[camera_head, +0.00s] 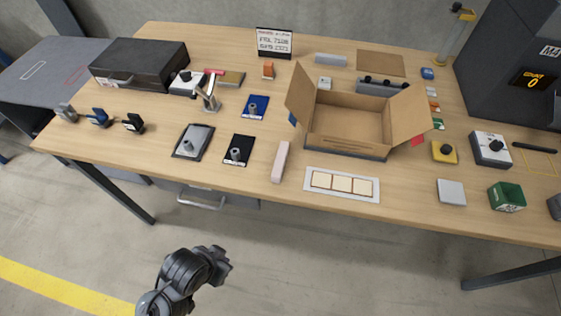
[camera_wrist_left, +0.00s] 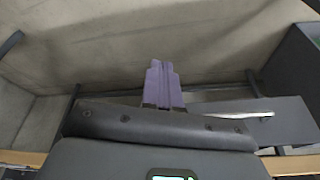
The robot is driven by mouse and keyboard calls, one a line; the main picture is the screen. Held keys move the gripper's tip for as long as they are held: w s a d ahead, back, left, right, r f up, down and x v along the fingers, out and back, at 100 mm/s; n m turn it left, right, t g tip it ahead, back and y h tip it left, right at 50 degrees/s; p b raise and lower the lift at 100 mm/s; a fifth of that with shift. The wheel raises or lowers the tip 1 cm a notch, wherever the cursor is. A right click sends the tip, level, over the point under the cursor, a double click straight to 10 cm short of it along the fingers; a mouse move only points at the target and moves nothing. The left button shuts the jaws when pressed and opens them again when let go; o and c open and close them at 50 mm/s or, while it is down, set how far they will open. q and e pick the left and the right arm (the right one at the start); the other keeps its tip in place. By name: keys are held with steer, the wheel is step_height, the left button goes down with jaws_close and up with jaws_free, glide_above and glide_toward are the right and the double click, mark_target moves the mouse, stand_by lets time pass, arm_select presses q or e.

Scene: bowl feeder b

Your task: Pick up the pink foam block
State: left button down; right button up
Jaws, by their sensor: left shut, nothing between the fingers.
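The pink foam block (camera_head: 281,161) is a long, narrow pale pink bar lying on the wooden table near its front edge, just left of the open cardboard box. Nothing covers it in the head view. My left gripper (camera_head: 224,262) is off the table, over the floor in front of it, well apart from the block. In the left wrist view its purple fingers (camera_wrist_left: 162,68) are together with nothing between them, and the block does not show there. My right gripper is in neither view.
The open cardboard box (camera_head: 345,146) stands right of the block, flaps spread. A white strip with square frames (camera_head: 342,194) lies right of the block. Dark plates with pegs (camera_head: 238,150) lie to its left. The table's front edge (camera_head: 230,183) lies between gripper and block.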

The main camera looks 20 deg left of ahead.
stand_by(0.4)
arm_select(q)
steer(key=c, duration=0.8)
jaws_free()
steer(key=shift+f, duration=0.1)
